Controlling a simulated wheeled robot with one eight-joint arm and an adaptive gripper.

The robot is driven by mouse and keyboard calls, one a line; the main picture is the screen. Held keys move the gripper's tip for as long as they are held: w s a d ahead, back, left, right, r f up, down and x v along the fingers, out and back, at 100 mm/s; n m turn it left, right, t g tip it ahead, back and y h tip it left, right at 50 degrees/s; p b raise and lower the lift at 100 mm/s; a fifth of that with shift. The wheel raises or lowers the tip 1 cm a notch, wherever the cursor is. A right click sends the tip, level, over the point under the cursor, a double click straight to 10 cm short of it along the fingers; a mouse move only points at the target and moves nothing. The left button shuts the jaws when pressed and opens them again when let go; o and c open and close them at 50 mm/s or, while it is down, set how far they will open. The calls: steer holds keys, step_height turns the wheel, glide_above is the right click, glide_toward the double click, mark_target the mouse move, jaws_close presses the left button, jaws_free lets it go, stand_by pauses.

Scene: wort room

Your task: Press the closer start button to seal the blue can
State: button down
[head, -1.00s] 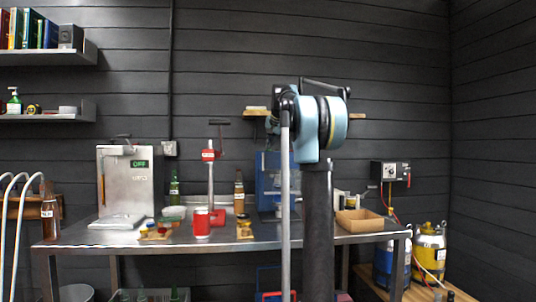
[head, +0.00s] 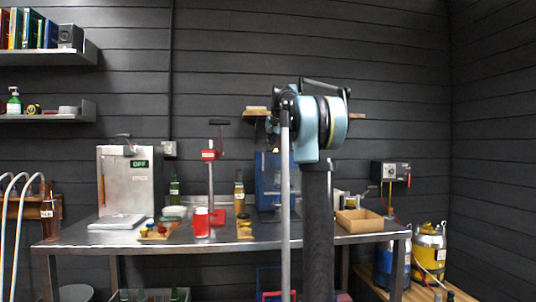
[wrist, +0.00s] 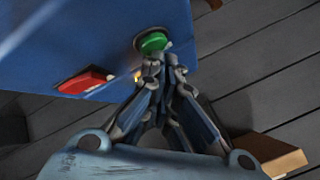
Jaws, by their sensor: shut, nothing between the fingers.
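The blue closer machine (head: 268,180) stands at the back of the steel table, partly hidden behind my arm. In the wrist view its blue body (wrist: 110,40) fills the upper left. It carries a round green button (wrist: 152,42) and a red button (wrist: 86,82) to its left. My gripper (wrist: 163,62) is shut and empty, its fingertips right at the lower edge of the green button; I cannot tell whether they touch it. In the head view the gripper is hidden behind my arm. I cannot make out a blue can in either view.
An open cardboard box (head: 360,221) is right of my arm; a box (wrist: 270,153) shows lower right in the wrist view.

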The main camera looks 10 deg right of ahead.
steer(key=shift+r, duration=0.5)
steer(key=shift+r, duration=0.15)
steer(key=shift+r, duration=2.35)
steer(key=shift+s, duration=0.1)
